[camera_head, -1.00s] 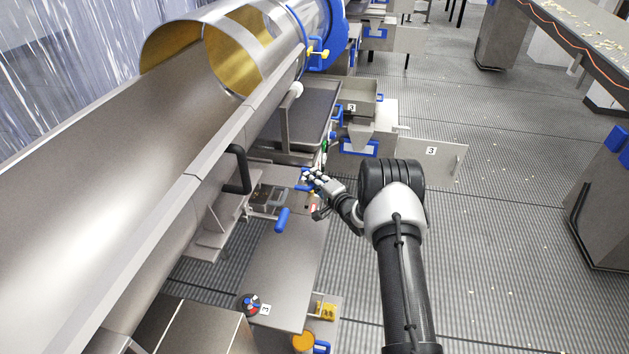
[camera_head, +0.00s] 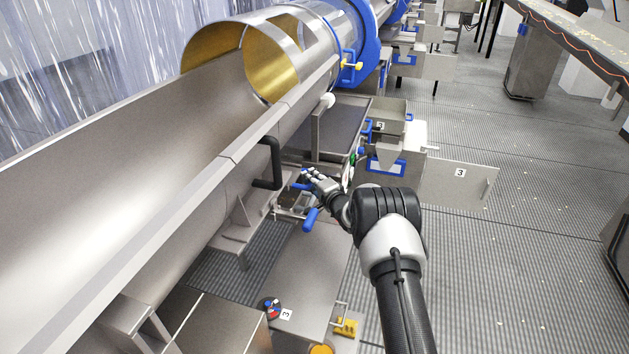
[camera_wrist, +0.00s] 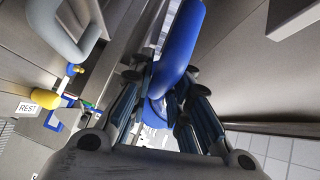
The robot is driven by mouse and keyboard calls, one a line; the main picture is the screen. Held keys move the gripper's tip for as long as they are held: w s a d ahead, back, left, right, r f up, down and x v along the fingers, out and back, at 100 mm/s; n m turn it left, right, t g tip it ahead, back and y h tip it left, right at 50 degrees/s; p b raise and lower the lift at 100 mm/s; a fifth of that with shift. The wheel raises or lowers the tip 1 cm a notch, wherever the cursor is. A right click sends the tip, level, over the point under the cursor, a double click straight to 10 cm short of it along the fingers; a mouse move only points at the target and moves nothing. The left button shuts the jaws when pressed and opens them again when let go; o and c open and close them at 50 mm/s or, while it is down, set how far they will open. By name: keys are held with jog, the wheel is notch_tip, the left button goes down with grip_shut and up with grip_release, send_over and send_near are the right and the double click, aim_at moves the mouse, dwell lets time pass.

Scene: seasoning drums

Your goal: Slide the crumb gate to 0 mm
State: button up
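My gripper (camera_head: 318,181) is low beside the steel trough, among the fittings under its edge. In the wrist view, my gripper (camera_wrist: 163,85) has its two fingers apart, one on each side of a thick blue handle (camera_wrist: 182,38). The handle nearly fills the space between the fingertips; I cannot tell whether they press on it. In the head view a blue grip (camera_head: 310,219) juts out just below my gripper, on a small metal assembly. The crumb gate's plate and any millimetre scale are not readable.
A black bent handle (camera_head: 268,163) sticks out from the trough (camera_head: 125,130). A REST label (camera_wrist: 27,108) and a yellow knob (camera_wrist: 45,98) are at left in the wrist view. A panel marked 3 (camera_head: 458,185) stands to the right.

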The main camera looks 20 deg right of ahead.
jog(key=shift+o, duration=1.3)
jog(key=shift+w+a, duration=0.1)
jog(key=shift+o, duration=0.5)
jog(key=v, duration=1.2)
jog(key=shift+f, duration=0.2)
